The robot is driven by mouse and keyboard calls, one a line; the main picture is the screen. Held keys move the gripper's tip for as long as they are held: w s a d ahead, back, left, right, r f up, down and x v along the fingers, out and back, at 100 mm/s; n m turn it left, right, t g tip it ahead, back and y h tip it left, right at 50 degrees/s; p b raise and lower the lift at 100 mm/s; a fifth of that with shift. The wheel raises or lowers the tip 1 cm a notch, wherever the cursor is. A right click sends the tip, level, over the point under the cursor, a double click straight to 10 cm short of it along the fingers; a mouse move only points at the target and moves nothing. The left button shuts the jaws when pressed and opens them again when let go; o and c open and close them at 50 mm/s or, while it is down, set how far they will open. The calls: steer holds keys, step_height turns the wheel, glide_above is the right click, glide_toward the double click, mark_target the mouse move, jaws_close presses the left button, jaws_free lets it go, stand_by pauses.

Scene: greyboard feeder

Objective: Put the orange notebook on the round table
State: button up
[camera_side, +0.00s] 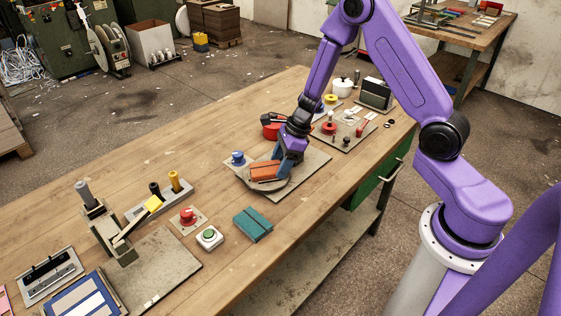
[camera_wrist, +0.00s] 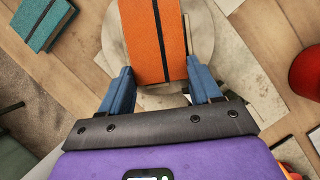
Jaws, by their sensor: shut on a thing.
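The orange notebook (camera_side: 264,170) with its dark strap sits between the blue fingers of my gripper (camera_side: 284,165), over the grey round table (camera_side: 279,188). In the wrist view the orange notebook (camera_wrist: 148,45) lies lengthwise between the two fingers of my gripper (camera_wrist: 163,88), which is shut on it. Part of the round table (camera_wrist: 201,30) shows beside and beneath the notebook. The notebook looks about level and very low over the disc; I cannot tell whether it touches.
A teal notebook (camera_side: 253,224) lies on the workbench (camera_side: 240,124) in front of the round table. A blue knob (camera_side: 238,158) stands at the disc's left. A green button box (camera_side: 209,238) and a red button (camera_side: 188,216) are further left. A red object (camera_wrist: 306,72) is at the right in the wrist view.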

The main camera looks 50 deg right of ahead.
steer(key=o, duration=1.1)
steer(key=shift+o, duration=0.2)
steer(key=v, duration=1.7)
steer(key=shift+r, duration=0.3)
steer(key=shift+w, duration=0.1)
